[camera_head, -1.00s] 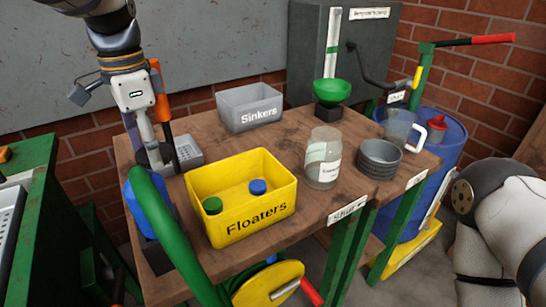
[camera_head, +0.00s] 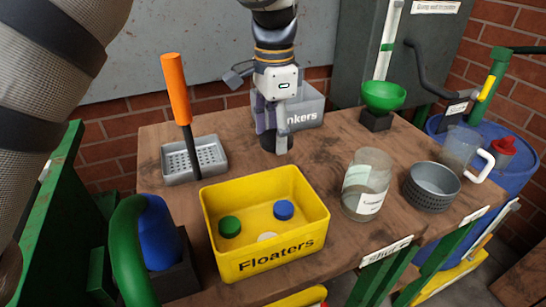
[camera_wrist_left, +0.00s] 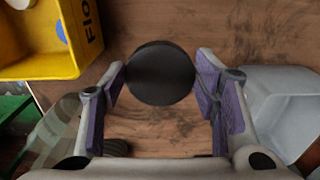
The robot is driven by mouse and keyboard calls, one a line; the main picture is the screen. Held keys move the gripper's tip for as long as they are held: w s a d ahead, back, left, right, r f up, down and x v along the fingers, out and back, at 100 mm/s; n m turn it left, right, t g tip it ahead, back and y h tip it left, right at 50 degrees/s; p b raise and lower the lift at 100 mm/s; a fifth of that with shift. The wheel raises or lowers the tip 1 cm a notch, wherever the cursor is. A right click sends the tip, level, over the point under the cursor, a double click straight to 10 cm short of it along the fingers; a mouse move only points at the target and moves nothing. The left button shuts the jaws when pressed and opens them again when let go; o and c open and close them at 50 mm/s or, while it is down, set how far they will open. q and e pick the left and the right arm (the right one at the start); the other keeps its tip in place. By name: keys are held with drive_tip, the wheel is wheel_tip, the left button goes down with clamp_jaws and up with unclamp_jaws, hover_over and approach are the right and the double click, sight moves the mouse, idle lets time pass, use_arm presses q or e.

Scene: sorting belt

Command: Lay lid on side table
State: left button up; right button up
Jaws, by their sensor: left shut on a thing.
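My left gripper (camera_head: 273,128) points down over the wooden table (camera_head: 330,140), behind the yellow bin and in front of the grey bin. It is shut on a round black lid (camera_head: 284,143). In the left wrist view the black lid (camera_wrist_left: 160,72) shows as a flat disc between the purple-padded fingers (camera_wrist_left: 160,95), with wood behind it. Whether the lid touches the wood I cannot tell. My right gripper is not in view.
The yellow Floaters bin (camera_head: 268,260) holds green, blue and white caps. The grey Sinkers bin (camera_head: 309,108), a metal tray (camera_head: 212,158) by an orange-handled tool (camera_head: 176,90), a glass jar (camera_head: 365,175), a grey basket (camera_head: 431,187) and a green funnel (camera_head: 384,95) stand around.

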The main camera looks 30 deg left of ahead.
sight(273, 140)
use_arm(q)
drive_tip(key=f, duration=0.7)
drive_tip(key=shift+s+f, duration=0.15)
drive_tip(key=shift+s, duration=0.1)
drive_tip(key=shift+f, duration=0.15)
drive_tip(key=o, duration=0.6)
drive_tip(key=shift+o, duration=0.2)
wheel_tip(273, 140, up, 12)
drive_tip(key=shift+r, duration=0.15)
